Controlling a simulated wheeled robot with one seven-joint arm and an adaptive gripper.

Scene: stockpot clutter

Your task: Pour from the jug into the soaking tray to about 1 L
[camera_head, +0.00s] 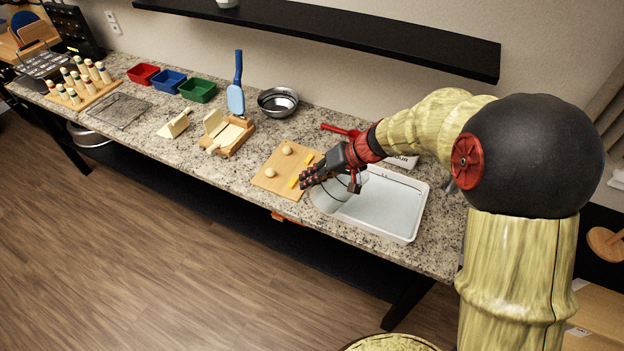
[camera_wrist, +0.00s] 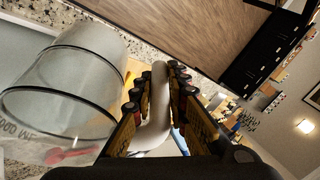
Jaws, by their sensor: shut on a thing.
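The clear jug (camera_wrist: 75,75) fills the left of the wrist view, and its pale handle (camera_wrist: 155,115) lies between my fingers. My gripper (camera_head: 318,176) is shut on that handle, above the left end of the soaking tray. In the head view the jug (camera_head: 326,201) shows faintly beside my fingers and partly behind them. It looks tilted, but I cannot tell how far. The soaking tray (camera_head: 424,196) is white, shallow and rectangular, with a pale bluish inside. I cannot read a liquid level in the jug or tray, and no stream is clear.
A wooden board (camera_head: 268,181) with eggs and yellow sticks lies left of the tray. A red scoop (camera_head: 340,130) and a white label card (camera_head: 404,161) are behind it. A steel bowl (camera_head: 278,101) stands farther back. A black shelf (camera_head: 350,35) hangs above the granite counter.

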